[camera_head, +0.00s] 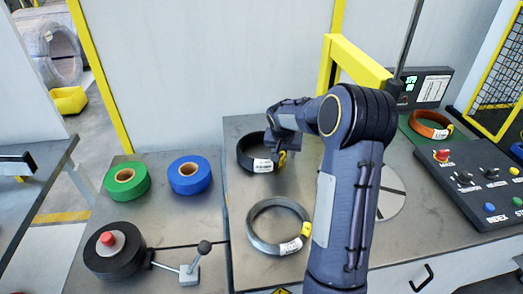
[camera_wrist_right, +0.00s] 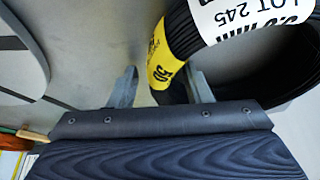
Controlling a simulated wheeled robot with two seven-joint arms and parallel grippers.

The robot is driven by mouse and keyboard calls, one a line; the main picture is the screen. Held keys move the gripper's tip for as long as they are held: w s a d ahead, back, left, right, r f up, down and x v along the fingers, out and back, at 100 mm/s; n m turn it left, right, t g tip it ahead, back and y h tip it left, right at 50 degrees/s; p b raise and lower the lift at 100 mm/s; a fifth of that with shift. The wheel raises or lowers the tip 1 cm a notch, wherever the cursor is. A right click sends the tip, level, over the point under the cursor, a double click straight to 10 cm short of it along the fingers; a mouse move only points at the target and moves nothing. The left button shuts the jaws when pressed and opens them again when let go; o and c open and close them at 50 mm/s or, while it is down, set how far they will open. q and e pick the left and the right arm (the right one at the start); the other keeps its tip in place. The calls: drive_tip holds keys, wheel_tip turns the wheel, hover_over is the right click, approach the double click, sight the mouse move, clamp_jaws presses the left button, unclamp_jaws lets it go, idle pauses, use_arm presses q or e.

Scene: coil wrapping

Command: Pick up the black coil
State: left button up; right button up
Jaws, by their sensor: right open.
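The black coil (camera_head: 245,158) lies flat on the grey metal worktop at the back, with a white label and a yellow tag on its near right side. My right gripper (camera_head: 280,157) is at that side. In the right wrist view the black coil (camera_wrist_right: 184,38) shows large, its label reading LOT 245. The fingers of my right gripper (camera_wrist_right: 162,82) are apart, with the yellow-tagged strand between or just beyond them; I cannot tell the exact depth. My left gripper is not in view.
A grey coil (camera_head: 255,232) lies nearer on the worktop. Green tape (camera_head: 112,187) and blue tape (camera_head: 180,185) rolls stand left, behind a black round device (camera_head: 113,265) with a lever. An orange-brown coil (camera_head: 415,125) and a control panel (camera_head: 470,185) are right.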

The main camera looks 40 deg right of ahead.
drive_tip(key=shift+c, duration=0.3)
clamp_jaws()
idle(1.1)
drive_tip(key=shift+w+d+r, duration=0.1)
drive_tip(key=shift+r, duration=0.1)
